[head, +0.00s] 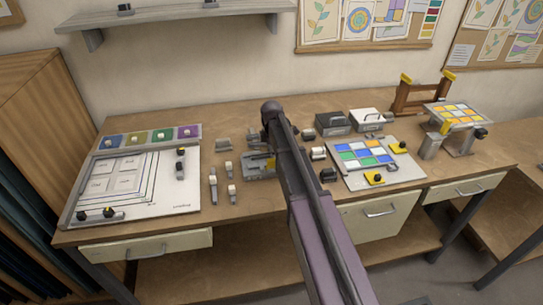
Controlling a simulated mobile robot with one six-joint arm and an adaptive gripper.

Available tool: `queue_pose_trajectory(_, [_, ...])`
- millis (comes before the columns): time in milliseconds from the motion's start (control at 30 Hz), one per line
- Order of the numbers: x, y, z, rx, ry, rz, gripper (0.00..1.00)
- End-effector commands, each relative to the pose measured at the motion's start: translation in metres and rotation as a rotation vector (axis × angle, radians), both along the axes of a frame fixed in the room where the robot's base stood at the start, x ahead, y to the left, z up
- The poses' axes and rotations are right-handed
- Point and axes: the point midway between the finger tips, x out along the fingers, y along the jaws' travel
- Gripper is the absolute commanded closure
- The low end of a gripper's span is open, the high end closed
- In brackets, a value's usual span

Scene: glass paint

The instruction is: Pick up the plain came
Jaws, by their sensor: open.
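I cannot tell for certain which piece is the plain came. Several small grey pieces with pale tops stand on the workbench (130,228) between the white drawing board and my arm: an upper small piece (228,169), a left small piece (213,187) and a right small piece (232,194). My arm crosses the middle of the head view from the bottom up to the bench's back part. My gripper does not show clearly; my arm hides that area.
A drawing board (150,200) with dark-knobbed clamps lies at left, below a tray of coloured squares (202,129). Right of my arm are a coloured glass panel board (405,178), dark box (332,124), white box (367,120) and raised panel stand (430,147). A shelf (190,18) hangs above.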

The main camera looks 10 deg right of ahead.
Motion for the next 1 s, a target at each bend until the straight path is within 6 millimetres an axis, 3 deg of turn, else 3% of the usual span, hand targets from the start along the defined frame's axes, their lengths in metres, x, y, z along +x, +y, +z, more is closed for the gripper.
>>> queue_pose_trajectory(133, [0.0000,0.0000,0.0000,0.000,0.000,0.000,0.39])
queue_pose_trajectory(333, [0.0000,0.0000,0.0000,0.000,0.000,0.000,0.98])
queue_pose_trajectory(1000, [0.0001,0.0000,0.0085,0.000,0.000,0.000,1.00])
